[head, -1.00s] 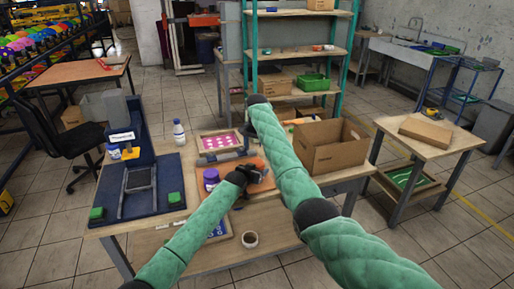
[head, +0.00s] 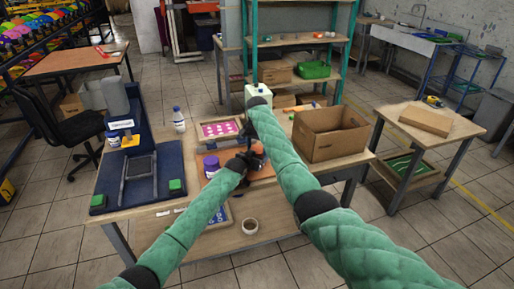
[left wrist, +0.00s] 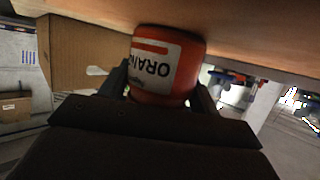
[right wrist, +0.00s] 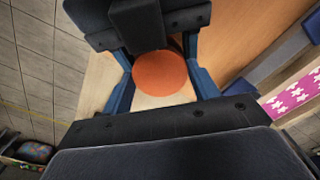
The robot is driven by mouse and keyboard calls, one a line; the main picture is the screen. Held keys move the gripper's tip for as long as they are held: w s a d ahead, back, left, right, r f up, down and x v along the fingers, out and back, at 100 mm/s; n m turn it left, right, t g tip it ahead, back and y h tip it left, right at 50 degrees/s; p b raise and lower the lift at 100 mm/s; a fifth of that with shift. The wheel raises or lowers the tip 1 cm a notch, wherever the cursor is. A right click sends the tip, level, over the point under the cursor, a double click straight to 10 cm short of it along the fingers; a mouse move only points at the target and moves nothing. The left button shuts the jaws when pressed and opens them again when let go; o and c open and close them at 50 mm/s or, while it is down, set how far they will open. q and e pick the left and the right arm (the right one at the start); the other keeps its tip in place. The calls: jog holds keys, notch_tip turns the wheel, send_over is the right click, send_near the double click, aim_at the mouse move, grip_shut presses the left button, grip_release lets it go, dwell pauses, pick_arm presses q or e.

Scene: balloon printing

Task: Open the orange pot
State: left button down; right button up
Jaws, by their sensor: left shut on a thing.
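The orange pot (left wrist: 168,62) has a white label with dark letters, upside down in the left wrist view. My left gripper (left wrist: 165,98) is shut around its body. In the head view the pot (head: 257,149) shows only in part, between my two grippers over the worktable. In the right wrist view the pot's round orange top (right wrist: 160,73) lies between the blue fingers of my right gripper (right wrist: 160,88). Those fingers stand either side of the top and look open, with light gaps beside it. My left gripper also shows behind it there.
A purple-lidded pot (head: 211,166) stands just left of my left gripper. A cardboard box (head: 330,134) stands at the table's right. A cup (head: 250,226) stands near the front edge.

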jog(key=c, duration=0.5)
jog(key=n, duration=0.6)
jog(key=shift+r, duration=0.55)
jog(key=shift+r, duration=0.35)
jog(key=shift+r, duration=0.25)
dwell(0.4)
